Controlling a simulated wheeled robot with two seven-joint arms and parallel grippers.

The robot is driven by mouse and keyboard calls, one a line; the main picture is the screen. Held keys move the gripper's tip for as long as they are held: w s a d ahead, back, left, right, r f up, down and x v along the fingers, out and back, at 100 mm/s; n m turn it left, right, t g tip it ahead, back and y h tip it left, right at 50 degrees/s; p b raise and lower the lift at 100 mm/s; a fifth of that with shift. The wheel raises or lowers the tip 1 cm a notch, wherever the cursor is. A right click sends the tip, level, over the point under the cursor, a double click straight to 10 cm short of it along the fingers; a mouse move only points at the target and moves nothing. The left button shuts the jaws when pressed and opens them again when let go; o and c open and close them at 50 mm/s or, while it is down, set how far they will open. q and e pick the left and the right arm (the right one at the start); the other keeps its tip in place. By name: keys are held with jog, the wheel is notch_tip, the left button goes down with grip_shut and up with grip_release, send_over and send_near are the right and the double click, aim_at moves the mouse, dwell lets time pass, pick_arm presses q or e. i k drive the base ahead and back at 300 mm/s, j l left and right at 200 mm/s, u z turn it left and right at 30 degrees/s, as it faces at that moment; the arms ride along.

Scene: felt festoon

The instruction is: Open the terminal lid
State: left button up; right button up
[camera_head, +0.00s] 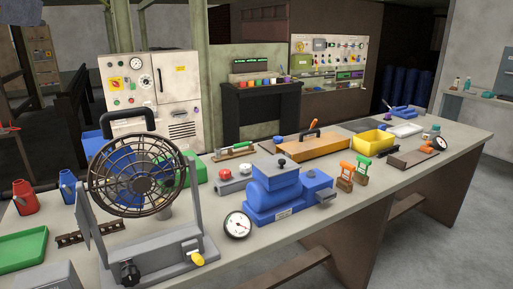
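A blue motor-like machine (262,204) stands on the workbench near the middle of the view. On top of it is a blue box with a flat lid (268,172) and a dark knob (281,163). The lid appears closed. I take this as the terminal lid, but no readable label confirms it. A small pale plate is on the machine's front, and a grey shaft end (326,197) sticks out at right. Neither of my grippers is in view.
A caged fan (135,178) on a grey stand rises at front left. A round gauge (238,225) lies left of the machine; orange and green clamp-like items (352,176) are to its right. Behind are an orange case (318,147) and a yellow bin (371,142). Bare bench lies in front.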

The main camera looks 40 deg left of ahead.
aim_at(277, 165)
jog(key=i+l+u, duration=0.85)
jog(key=k+l, duration=0.05)
jog(key=k, duration=0.05)
